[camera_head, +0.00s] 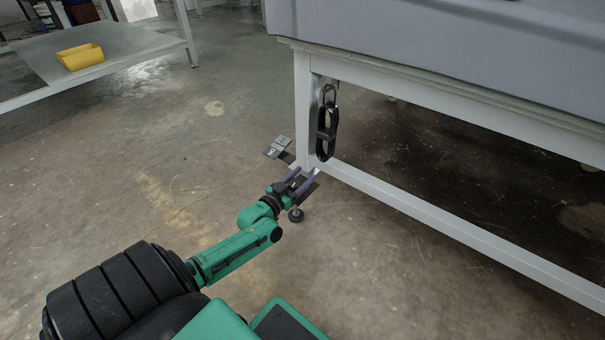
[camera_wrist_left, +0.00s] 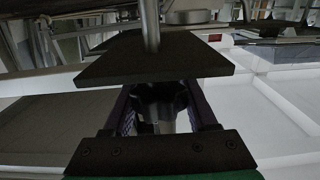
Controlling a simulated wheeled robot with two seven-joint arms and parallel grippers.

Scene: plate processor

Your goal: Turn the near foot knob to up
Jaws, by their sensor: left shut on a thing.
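The near foot knob (camera_wrist_left: 157,105) is a dark, lobed knob between the fingers of my left gripper in the left wrist view. A dark flat plate (camera_wrist_left: 155,62) and a metal rod (camera_wrist_left: 150,25) show just beyond it. In the head view my left gripper (camera_head: 303,180) is at the bottom of the white table leg (camera_head: 305,110), and the knob is hidden there by the gripper. The gripper is shut on the knob. A small black round foot (camera_head: 296,215) shows just below the gripper. The knob's setting cannot be read. My right gripper is not in view.
A black looped handle-like part (camera_head: 327,125) hangs by the leg. Small grey labelled plates (camera_head: 277,148) are beside the leg's base. A low white rail (camera_head: 440,228) runs right from the leg. A yellow bin (camera_head: 80,57) sits on a table at upper left. The floor between is clear.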

